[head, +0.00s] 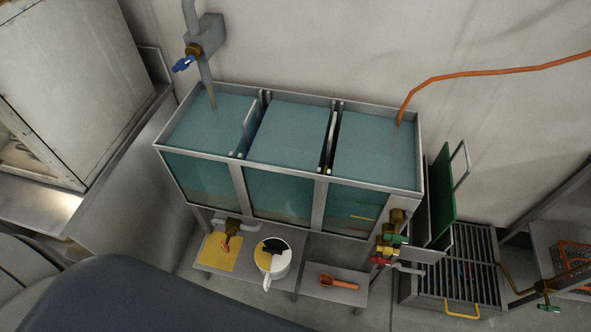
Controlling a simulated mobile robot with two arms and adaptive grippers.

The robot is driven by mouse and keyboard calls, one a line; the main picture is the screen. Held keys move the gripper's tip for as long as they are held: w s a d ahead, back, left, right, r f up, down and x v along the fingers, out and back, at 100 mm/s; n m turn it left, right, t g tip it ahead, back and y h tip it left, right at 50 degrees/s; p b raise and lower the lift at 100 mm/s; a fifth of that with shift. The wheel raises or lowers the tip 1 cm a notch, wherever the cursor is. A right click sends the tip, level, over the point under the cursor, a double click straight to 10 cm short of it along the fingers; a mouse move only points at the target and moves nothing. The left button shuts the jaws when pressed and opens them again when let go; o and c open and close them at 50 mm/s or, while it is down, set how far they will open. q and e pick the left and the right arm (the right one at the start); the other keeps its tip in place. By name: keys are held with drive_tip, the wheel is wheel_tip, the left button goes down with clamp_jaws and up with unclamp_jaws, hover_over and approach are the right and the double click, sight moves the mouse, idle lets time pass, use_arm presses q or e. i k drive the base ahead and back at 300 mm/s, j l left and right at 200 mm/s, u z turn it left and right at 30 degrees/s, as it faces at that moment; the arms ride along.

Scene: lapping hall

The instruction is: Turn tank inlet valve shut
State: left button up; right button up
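The tank (243,168) stands against the wall in the middle of the head view, with three compartments of blue-green water. A grey inlet pipe (205,72) comes down the wall over the left compartment. The inlet valve (193,49) on it has a brass body and a blue handle (183,64). The handle sticks out to the lower left, away from the pipe. I cannot tell from this angle how far open the valve is. Neither of my grippers shows in this view, and nothing touches the blue handle.
Valves with green (396,238) and red (379,261) handles sit at the tank's lower right. An orange hose (470,73) enters the right compartment. A white jug (272,266) and orange scoop (338,282) are below. A metal bench (125,175) stands left; a grating (462,265) lies right.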

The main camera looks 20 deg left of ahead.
sight(183, 64)
drive_tip(key=j+u, duration=0.1)
drive_tip(key=u, duration=0.3)
drive_tip(key=j+u, duration=0.1)
drive_tip(key=u, duration=0.3)
drive_tip(key=i+j+u, duration=0.1)
drive_tip(key=u, duration=0.3)
